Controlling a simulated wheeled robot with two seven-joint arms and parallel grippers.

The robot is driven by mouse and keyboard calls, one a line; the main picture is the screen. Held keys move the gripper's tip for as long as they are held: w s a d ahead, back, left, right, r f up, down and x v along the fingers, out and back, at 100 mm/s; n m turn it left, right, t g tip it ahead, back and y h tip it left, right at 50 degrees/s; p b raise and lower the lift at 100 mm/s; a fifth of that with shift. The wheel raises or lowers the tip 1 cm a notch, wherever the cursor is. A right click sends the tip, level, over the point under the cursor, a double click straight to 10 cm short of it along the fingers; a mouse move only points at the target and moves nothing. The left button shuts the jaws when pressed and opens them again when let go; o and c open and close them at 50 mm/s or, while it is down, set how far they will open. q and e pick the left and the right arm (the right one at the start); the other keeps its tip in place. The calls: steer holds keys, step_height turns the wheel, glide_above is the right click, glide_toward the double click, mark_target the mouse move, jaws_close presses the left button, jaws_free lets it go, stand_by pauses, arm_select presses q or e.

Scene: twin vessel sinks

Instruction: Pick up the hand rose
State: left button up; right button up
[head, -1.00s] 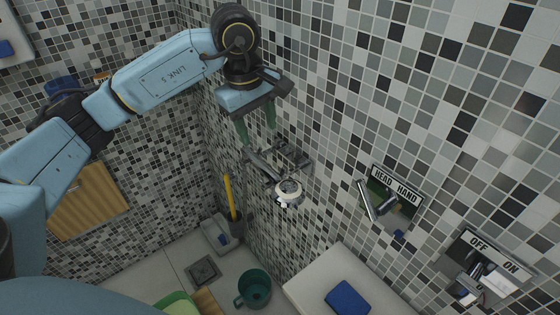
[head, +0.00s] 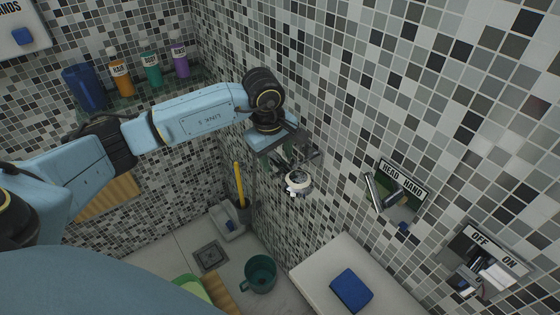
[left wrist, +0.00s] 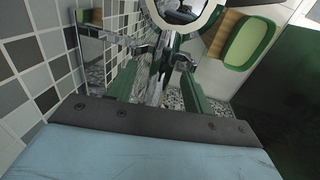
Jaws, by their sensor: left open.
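The hand rose (head: 298,182) is a chrome shower head with a pale round face, held at a bracket (head: 305,157) on the mosaic wall. In the left wrist view its chrome handle (left wrist: 160,72) runs between the green fingers, and part of its head (left wrist: 185,12) shows at the top edge. My left gripper (head: 274,160) is at the handle, reaching down from above. It is open, one finger on each side of the handle. Whether either finger touches it I cannot tell. The fingertips are mostly hidden in the head view. My right gripper is not in view.
The HEAD/HAND lever plate (head: 398,192) and the OFF/ON plate (head: 483,262) are on the wall to the right. A white ledge (head: 325,260) bears a blue block (head: 351,291). A green mug (head: 261,274) stands on the floor. Bottles (head: 151,70) line a back shelf.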

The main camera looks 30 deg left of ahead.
arm_select(q)
jaws_close()
stand_by(0.3)
steer(key=shift+r, duration=0.1)
